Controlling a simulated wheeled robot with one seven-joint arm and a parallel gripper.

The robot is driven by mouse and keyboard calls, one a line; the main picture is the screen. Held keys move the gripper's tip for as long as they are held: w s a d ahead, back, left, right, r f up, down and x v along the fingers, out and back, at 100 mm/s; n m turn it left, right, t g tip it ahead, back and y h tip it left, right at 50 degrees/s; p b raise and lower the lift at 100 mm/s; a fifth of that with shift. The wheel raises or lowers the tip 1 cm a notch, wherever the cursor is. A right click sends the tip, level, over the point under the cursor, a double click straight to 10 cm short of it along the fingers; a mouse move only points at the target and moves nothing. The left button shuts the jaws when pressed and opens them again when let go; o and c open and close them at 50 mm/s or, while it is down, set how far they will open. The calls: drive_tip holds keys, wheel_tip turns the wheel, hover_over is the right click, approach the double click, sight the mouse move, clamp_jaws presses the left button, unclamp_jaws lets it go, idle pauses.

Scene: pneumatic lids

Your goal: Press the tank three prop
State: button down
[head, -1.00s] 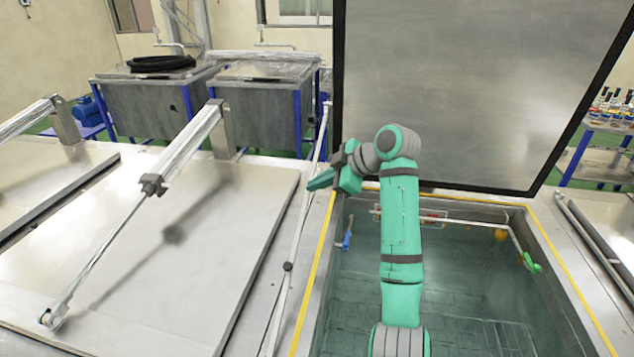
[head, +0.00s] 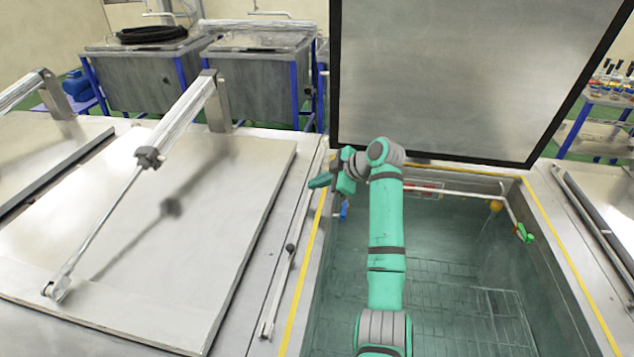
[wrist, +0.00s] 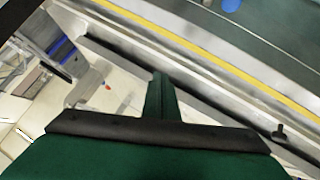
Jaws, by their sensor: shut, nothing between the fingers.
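A thin grey prop rod (head: 278,292) lies along the left side of the open tank (head: 320,262), with a black knob (head: 290,247) partway along it. No label shows, so I cannot tell the tank's number. My gripper (head: 321,181) is shut and empty, pointing left over the tank's far left edge, above the far part of the rod. In the wrist view my closed fingers (wrist: 160,95) reach over the metal rail, and a black knob (wrist: 280,131) stands at lower right. I cannot tell whether the fingers touch the rod.
The open tank's large lid (head: 450,75) stands upright behind my arm. A closed lid (head: 190,245) with a pneumatic cylinder (head: 180,122) lies to the left. A blue-handled item (head: 344,211) hangs inside the tank, and a green-tipped pipe (head: 524,233) is at its right.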

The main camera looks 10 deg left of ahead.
drive_tip(key=d+r, duration=0.7)
drive_tip(key=r, duration=0.4)
idle(0.3)
